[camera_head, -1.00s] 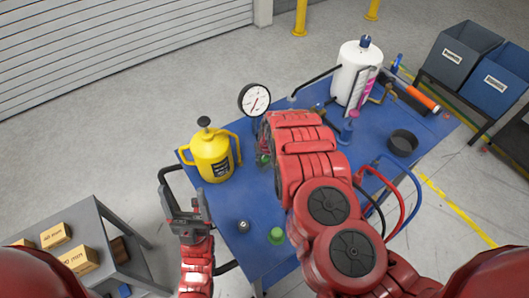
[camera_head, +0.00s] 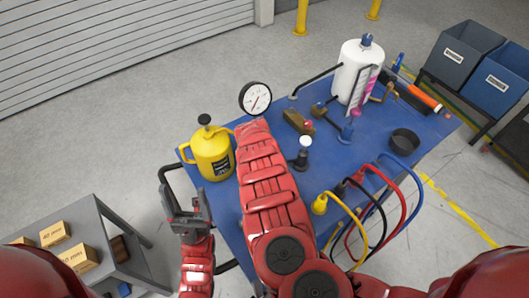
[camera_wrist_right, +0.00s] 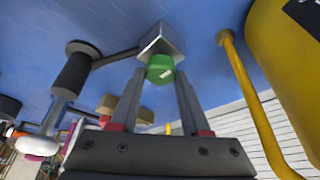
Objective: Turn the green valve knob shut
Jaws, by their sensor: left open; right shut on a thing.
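The green valve knob (camera_wrist_right: 160,68) shows in the right wrist view, set on a silver metal block (camera_wrist_right: 163,40) on the blue surface. My right gripper (camera_wrist_right: 159,80) is shut on the knob, with one finger on each side of it. In the head view my right arm covers the knob, and that gripper is hidden there. My left gripper (camera_head: 187,212) is open and empty, off the left edge of the blue table (camera_head: 225,215), apart from the knob.
A yellow pump can (camera_head: 211,155) stands left of my right arm, with a round gauge (camera_head: 256,98) behind. A black post with a white cap (camera_head: 304,148), a brass block (camera_head: 298,121), hoses (camera_head: 352,212) and a white canister (camera_head: 352,75) stand to the right.

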